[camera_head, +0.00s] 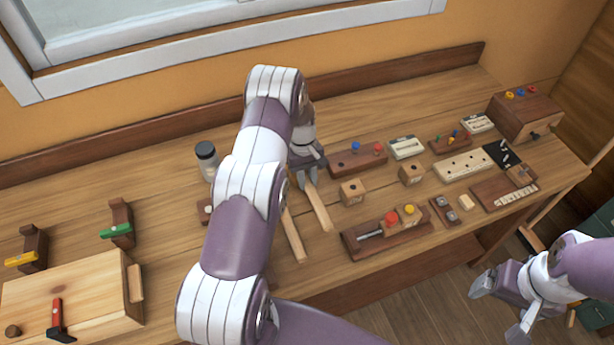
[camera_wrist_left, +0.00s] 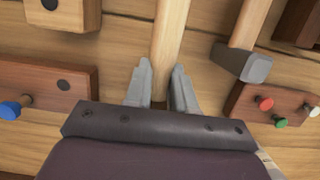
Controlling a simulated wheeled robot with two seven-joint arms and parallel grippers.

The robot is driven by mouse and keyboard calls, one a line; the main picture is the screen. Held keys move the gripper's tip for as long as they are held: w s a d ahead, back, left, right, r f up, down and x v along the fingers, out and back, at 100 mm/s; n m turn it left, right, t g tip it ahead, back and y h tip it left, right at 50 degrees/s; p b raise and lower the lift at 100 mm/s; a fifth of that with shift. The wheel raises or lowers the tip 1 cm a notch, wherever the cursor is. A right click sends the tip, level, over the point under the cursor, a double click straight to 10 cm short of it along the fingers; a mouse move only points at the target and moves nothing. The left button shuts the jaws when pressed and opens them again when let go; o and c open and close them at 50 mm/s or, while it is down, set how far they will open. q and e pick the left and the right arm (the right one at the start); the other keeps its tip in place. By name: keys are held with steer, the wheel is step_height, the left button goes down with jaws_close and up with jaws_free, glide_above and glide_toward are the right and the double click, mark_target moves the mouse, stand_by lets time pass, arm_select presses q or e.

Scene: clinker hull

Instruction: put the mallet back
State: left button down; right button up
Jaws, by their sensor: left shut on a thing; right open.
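My left gripper (camera_head: 307,182) is shut on a pale wooden handle (camera_head: 320,211) over the middle of the bench. In the left wrist view the handle (camera_wrist_left: 168,42) runs between my fingers; its head is not visible, so I cannot tell whether it is the mallet. Beside it lies a second wooden-handled tool (camera_head: 294,238), whose grey head (camera_wrist_left: 242,62) shows in the left wrist view; my arm hides its upper part in the head view. My right gripper (camera_head: 494,314) is open and empty, beyond the bench's front edge at the lower right.
A block with blue and red pegs (camera_head: 358,159) and small wooden cubes lie right of my left gripper. A jar (camera_head: 207,160) stands behind my arm. A red-handled hammer (camera_head: 57,321) lies on the board at left.

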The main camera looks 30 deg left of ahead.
arm_select(q)
steer(key=shift+w+f, duration=0.1)
steer(key=shift+f, duration=0.05)
steer(key=shift+f+b, duration=0.35)
steer(key=shift+b, duration=0.1)
steer(key=c, duration=0.9)
jaws_free()
steer(key=shift+o, duration=0.2)
steer(key=p+v, duration=0.1)
steer(key=v, duration=0.1)
steer(key=d+p+v, duration=0.1)
steer(key=p+v, duration=0.1)
steer(key=v, duration=0.1)
steer(key=s+p+v, duration=0.1)
steer(key=p+v, duration=0.1)
steer(key=v, duration=0.1)
steer(key=shift+s+d+r, duration=0.15)
steer(key=shift+d+r, duration=0.05)
steer(key=shift+f, duration=0.1)
